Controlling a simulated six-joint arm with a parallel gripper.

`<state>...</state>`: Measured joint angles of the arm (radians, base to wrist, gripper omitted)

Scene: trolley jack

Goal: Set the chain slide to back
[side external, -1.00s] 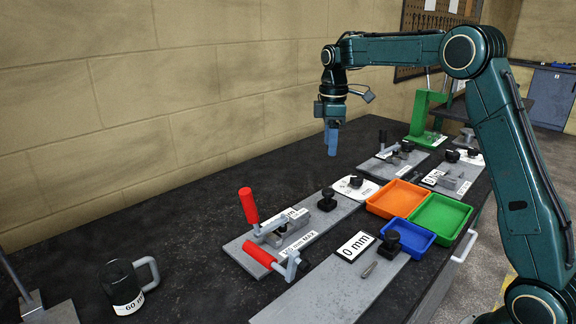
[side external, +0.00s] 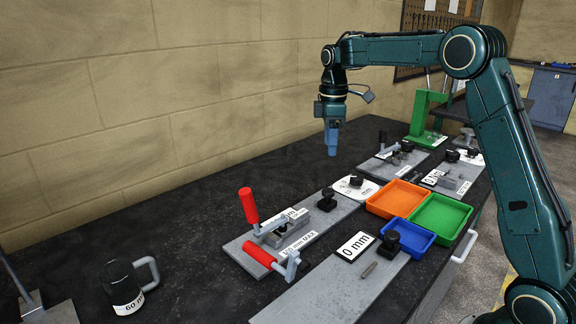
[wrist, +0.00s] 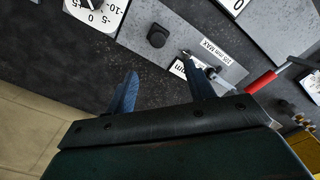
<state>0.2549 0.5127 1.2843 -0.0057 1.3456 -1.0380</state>
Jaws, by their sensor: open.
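My gripper (side external: 332,148) hangs pointing down above the dark bench, left of the rear fixtures, with its blue fingers apart and empty. In the wrist view the two fingers of my gripper (wrist: 162,70) show with a gap between them. No part in view is labelled as the chain slide, and I cannot tell which it is. One grey plate (side external: 325,230) holds a black knob (side external: 326,199) and a small block mechanism (side external: 283,227). The black knob also shows in the wrist view (wrist: 157,36), beyond the fingertips.
Orange (side external: 397,198), green (side external: 440,216) and blue (side external: 413,236) trays stand at the right. A red-handled clamp (side external: 249,206) is at front centre. A black mug (side external: 123,287) stands front left. A green press (side external: 424,115) stands at the back. The bench between wall and plates is clear.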

